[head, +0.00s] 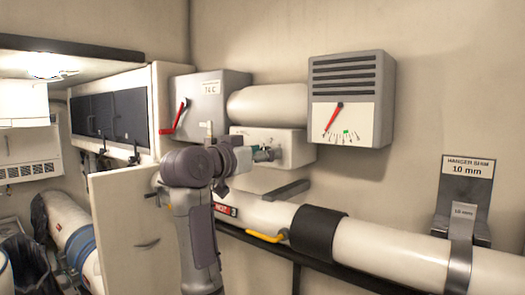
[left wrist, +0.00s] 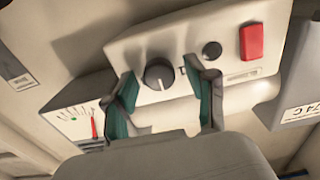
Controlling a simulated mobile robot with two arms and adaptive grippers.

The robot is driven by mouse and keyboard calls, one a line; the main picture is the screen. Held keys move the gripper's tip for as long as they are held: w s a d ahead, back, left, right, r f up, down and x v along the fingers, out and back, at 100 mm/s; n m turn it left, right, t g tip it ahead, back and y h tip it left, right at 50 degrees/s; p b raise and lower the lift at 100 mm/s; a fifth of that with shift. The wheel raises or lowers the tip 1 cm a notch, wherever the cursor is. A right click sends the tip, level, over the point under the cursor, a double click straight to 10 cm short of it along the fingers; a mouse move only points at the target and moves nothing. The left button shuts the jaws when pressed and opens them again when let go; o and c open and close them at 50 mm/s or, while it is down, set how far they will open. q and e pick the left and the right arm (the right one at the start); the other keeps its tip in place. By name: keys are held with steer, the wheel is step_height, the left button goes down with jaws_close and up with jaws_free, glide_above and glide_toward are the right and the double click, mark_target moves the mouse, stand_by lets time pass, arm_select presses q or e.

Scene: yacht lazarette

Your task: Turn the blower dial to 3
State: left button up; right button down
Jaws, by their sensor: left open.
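The blower dial (left wrist: 159,73) is a dark round knob on a cream panel (left wrist: 140,48) in the left wrist view. Its setting is too small to read. My left gripper (left wrist: 164,80) is open, with its teal-padded fingers on either side of the dial in the picture. Whether they touch it I cannot tell. In the head view, my left gripper (head: 268,154) is at the front of the cream box (head: 292,146) on the wall, and the dial is hidden there. My right gripper is not in view.
A red switch (left wrist: 252,41) and a black button (left wrist: 212,50) sit beside the dial. A grey gauge box (head: 350,95) with a red needle hangs to the right. A red lever (head: 176,117) is at left. A large white pipe (head: 375,247) runs below.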

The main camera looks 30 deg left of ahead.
arm_select(q)
steer(key=shift+c, duration=1)
jaws_close()
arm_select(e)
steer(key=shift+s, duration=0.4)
arm_select(q)
steer(key=shift+m, duration=0.4)
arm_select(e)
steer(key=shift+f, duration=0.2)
arm_select(q)
steer(key=shift+d+f+m+p, duration=0.1)
steer(key=shift+m+p, duration=0.3)
steer(key=shift+m, duration=5.2)
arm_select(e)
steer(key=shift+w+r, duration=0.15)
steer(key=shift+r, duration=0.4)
